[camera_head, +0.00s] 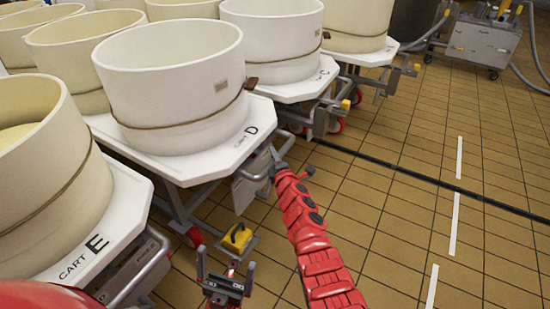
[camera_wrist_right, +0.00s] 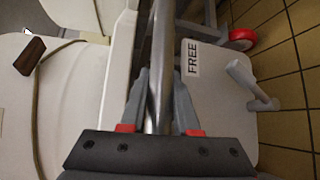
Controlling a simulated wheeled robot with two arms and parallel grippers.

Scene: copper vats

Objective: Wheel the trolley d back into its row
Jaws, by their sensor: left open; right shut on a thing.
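Trolley d (camera_head: 232,152) is a white octagonal cart marked "CART D", carrying a large white vat (camera_head: 175,85). My right gripper (camera_head: 274,160) is shut on the metal push handle (camera_wrist_right: 160,70) at the trolley's front edge; in the right wrist view its fingers sit on either side of the bar. A grey plate (camera_wrist_right: 212,100) labelled "FREE" lies beside the bar. My left gripper (camera_head: 228,276) is open and empty, low in front of the trolley, near a yellow pedal (camera_head: 237,237). Part of the trolley's underside is hidden.
Cart E (camera_head: 125,225) with its vat stands close on the left. Another cart (camera_head: 305,85) with a vat stands just right of trolley d, and more vats stand behind. The tiled floor (camera_head: 400,170) to the right is open, with a dark line and white dashes. A machine (camera_head: 480,45) with hoses is far right.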

